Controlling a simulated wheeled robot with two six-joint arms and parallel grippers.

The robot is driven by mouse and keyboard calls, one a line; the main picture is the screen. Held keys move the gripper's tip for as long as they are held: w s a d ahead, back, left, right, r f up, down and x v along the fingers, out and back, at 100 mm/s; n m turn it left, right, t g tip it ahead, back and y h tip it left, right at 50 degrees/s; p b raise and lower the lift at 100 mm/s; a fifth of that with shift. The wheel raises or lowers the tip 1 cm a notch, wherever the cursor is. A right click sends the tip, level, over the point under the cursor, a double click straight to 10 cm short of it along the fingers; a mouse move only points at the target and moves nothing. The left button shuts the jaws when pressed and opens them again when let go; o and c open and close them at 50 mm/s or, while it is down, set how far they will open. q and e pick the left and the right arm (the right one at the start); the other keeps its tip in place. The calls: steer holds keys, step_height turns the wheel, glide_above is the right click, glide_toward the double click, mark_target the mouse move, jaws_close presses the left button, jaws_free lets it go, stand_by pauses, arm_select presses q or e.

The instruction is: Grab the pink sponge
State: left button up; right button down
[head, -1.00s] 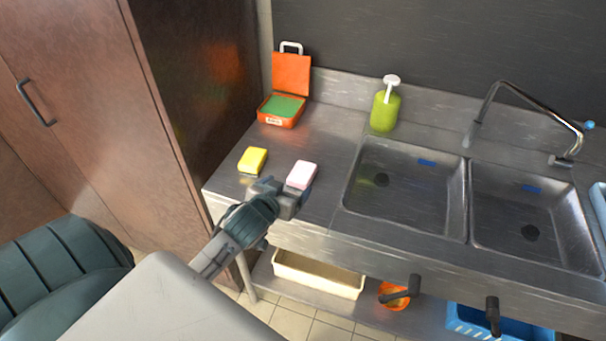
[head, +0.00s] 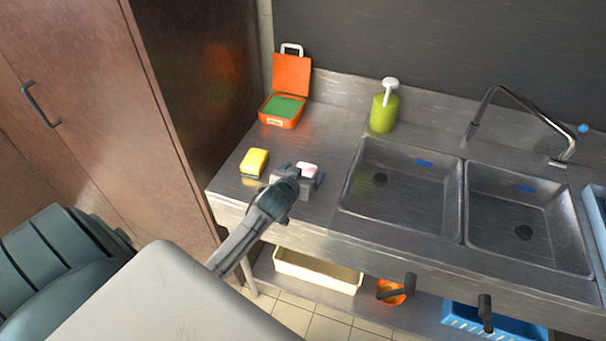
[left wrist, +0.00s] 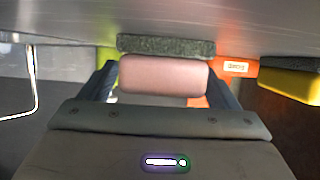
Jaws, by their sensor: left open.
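The pink sponge (head: 308,168) lies on the steel counter left of the sinks, partly hidden behind my left gripper (head: 303,174). In the left wrist view the sponge (left wrist: 163,76) has a dark green scouring layer against the counter. My left gripper (left wrist: 163,88) is open there, with one finger on each side of the sponge. The sponge sits between the fingers; I cannot tell whether either finger touches it. My right gripper is not in view.
A yellow sponge (head: 254,162) lies just left of my gripper. An open orange box (head: 281,122) with green inside and a green soap bottle (head: 384,110) stand behind. Two sink basins (head: 398,190) lie right, and a tall brown cabinet (head: 190,100) stands left.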

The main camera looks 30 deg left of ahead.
arm_select(q)
steer(key=shift+c, duration=0.4)
steer(key=c, duration=1)
steer(key=shift+o, duration=0.2)
steer(key=shift+r, duration=0.1)
